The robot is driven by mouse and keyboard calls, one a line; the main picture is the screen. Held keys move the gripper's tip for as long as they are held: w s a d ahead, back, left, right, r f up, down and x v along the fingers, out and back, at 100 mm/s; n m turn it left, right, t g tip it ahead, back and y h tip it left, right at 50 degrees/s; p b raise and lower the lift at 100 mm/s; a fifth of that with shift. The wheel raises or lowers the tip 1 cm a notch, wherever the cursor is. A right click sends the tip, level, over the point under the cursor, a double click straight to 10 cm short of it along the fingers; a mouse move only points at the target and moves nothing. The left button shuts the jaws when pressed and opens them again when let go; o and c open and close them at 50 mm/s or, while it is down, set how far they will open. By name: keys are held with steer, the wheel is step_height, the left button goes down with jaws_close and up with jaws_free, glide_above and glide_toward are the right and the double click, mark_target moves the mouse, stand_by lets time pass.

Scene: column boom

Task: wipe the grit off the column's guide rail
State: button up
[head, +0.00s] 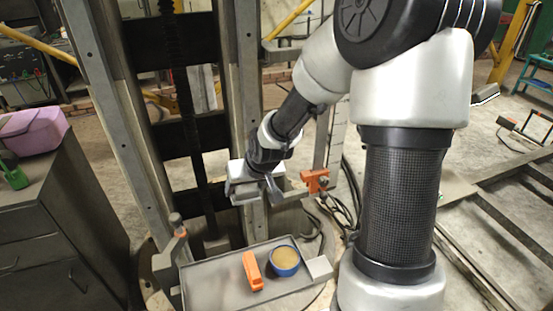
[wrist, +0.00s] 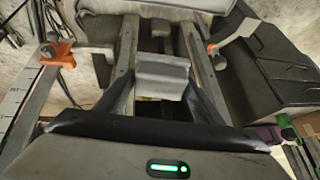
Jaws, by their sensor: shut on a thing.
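My gripper (head: 260,190) is shut on a grey folded cloth or pad (head: 243,198), in front of the lower right side of the column. In the wrist view the cloth (wrist: 162,76) sits between my two dark fingers. The column has two upright steel rails, a left rail (head: 112,125) and a right rail (head: 243,85). The cloth overlaps the right rail's lower part in the head view; I cannot tell whether they touch. No grit can be made out on either rail. My gripper hides part of the right rail.
A grey tray (head: 207,291) below holds an orange object (head: 252,271) and a blue tin (head: 285,260) with tan contents. An orange clamp (head: 315,181) stands right of my gripper, near black cables (head: 350,205). A cabinet (head: 50,215) with a pink box (head: 35,130) stands left.

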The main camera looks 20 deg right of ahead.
steer(key=w+f+m+t+y+b, duration=0.1)
steer(key=w+f+m+t+b, duration=0.1)
steer(key=w+f+t+b, duration=0.45)
steer(key=w+f+m+t+y+b, duration=0.1)
steer(key=w+f+m+t+y, duration=0.15)
steer(key=w, duration=0.65)
steer(key=w+d+r+m+t+h+b, duration=0.1)
steer(key=w+d+m+t+h+b, duration=0.2)
steer(key=d+h, duration=0.4)
steer(key=d+r+m+t+h+b, duration=0.25)
steer(key=d+m+h, duration=0.2)
steer(key=d, duration=0.45)
steer(key=shift+m, duration=0.3)
steer(key=shift+w+f+b, duration=0.2)
steer(key=shift+w+b, duration=0.15)
steer(key=shift+w, duration=1.1)
steer(key=shift+w+f+b, duration=0.2)
steer(key=shift+w+b, duration=0.1)
steer(key=shift+w, duration=1.15)
steer(key=shift+w+b, duration=0.65)
steer(key=shift+w, duration=0.3)
steer(key=shift+r, duration=0.1)
